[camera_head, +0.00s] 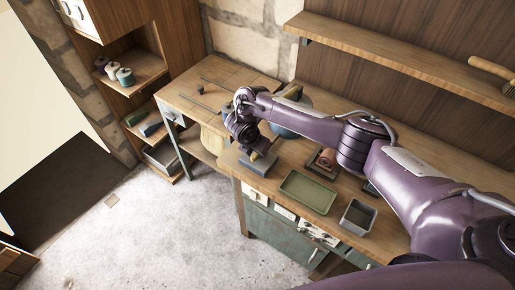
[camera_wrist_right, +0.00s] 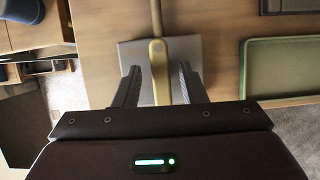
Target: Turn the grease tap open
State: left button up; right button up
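The grease tap (camera_wrist_right: 160,72) shows in the right wrist view as a brass-coloured upright lever with a rounded end, over a grey metal base (camera_wrist_right: 190,50). My right gripper (camera_wrist_right: 159,84) is open, with one finger on each side of the lever and a visible gap on both sides. In the head view, my right gripper (camera_head: 257,153) points down at the small grey base (camera_head: 259,166) near the bench's front edge, and the yellowish tap is mostly hidden by it. My left gripper is in neither view.
An olive tray (camera_head: 307,191) and a grey open bin (camera_head: 357,216) lie to the right on the wooden bench (camera_head: 275,185). A copper-coloured roll (camera_head: 326,160) and a blue rounded object (camera_head: 290,122) stand behind. Shelves (camera_head: 137,72) with spools are at the left.

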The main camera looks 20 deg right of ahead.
aim_at(252, 157)
jog(key=v, duration=0.5)
jog(key=shift+a+r+p, duration=0.15)
jog(key=shift+r+p, duration=0.15)
jog(key=shift+r, duration=0.1)
jog(key=shift+s+a+r+p, duration=0.1)
jog(key=shift+s+r+p, duration=0.05)
jog(key=shift+r+p, duration=0.5)
jog(key=shift+s+a+r+p, duration=0.2)
jog(key=shift+r+p, duration=0.05)
jog(key=shift+p, duration=0.3)
jog(key=shift+f, duration=0.1)
